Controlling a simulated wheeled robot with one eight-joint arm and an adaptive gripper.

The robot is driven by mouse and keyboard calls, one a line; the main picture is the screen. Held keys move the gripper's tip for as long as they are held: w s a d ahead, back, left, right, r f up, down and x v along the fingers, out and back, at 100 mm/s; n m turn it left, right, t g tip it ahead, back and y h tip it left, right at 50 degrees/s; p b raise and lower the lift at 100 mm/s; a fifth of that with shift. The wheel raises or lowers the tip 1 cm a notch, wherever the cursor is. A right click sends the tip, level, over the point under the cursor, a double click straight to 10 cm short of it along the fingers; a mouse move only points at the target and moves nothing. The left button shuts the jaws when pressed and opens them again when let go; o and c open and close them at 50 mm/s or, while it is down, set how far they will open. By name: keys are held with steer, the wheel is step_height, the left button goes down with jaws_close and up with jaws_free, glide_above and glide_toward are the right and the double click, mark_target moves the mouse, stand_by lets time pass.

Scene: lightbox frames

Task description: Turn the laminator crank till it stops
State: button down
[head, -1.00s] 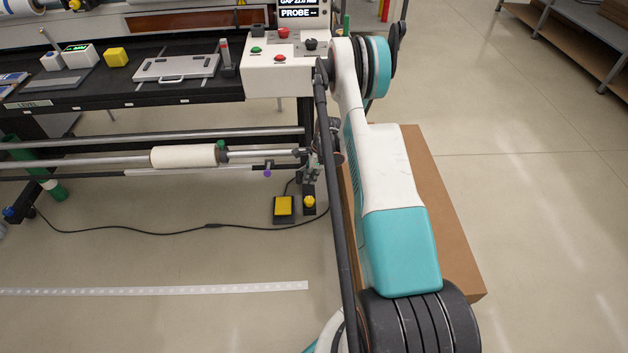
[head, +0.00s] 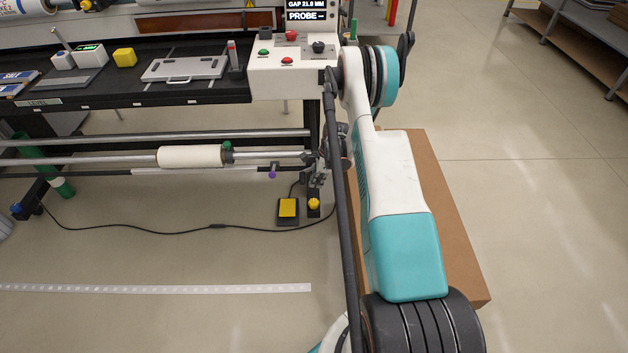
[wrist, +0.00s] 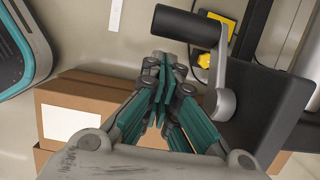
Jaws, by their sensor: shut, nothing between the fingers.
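The laminator's crank shows in the wrist view, with a black cylindrical handle (wrist: 190,25) and a grey arm (wrist: 222,65) in front of a dark panel (wrist: 265,110). My gripper (wrist: 164,72), with teal finger pads, is shut and empty. In the picture its fingertips lie just below the handle and left of the crank arm; I cannot tell whether they touch.
A cardboard box (head: 455,240) lies on the floor beside my arm. A yellow pedal (head: 288,208) and a cable (head: 150,233) are on the floor left of it. A roller with a white roll (head: 190,156) runs under the table. Floor at the right is open.

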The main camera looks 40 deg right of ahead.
steer(key=s+d+r+p, duration=0.3)
steer(key=d+r+p, duration=0.1)
steer(key=r, duration=0.4)
steer(key=w+a+r+n+h, duration=0.15)
steer(key=a+r, duration=0.25)
steer(key=r, duration=0.4)
steer(key=w+a+r+n+t+p, duration=0.1)
steer(key=w+a+r+n, duration=0.2)
steer(key=r, duration=0.5)
steer(key=w+a+r+n, duration=0.1)
steer(key=a+r+n, duration=0.1)
steer(key=a+r, duration=0.4)
steer(key=s+a+r+n+t+p, duration=0.1)
steer(key=s+a+r+n, duration=0.15)
steer(key=a+r, duration=0.5)
steer(key=s+a+r+n+t+p, duration=0.1)
steer(key=a+r+n, duration=0.35)
steer(key=r, duration=0.65)
steer(key=s+a+r+n+t, duration=0.2)
steer(key=s+a+r+n, duration=0.2)
steer(key=s+a+r, duration=0.35)
steer(key=s+a+f+n+b, duration=0.1)
steer(key=s+f+n, duration=0.2)
steer(key=s, duration=0.5)
steer(key=s+a+f+n+b, duration=0.2)
steer(key=s+n, duration=0.3)
steer(key=s, duration=0.3)
steer(key=shift+s+a+f+t+h, duration=0.15)
steer(key=shift+s+f+t+h, duration=0.2)
steer(key=shift+f, duration=0.2)
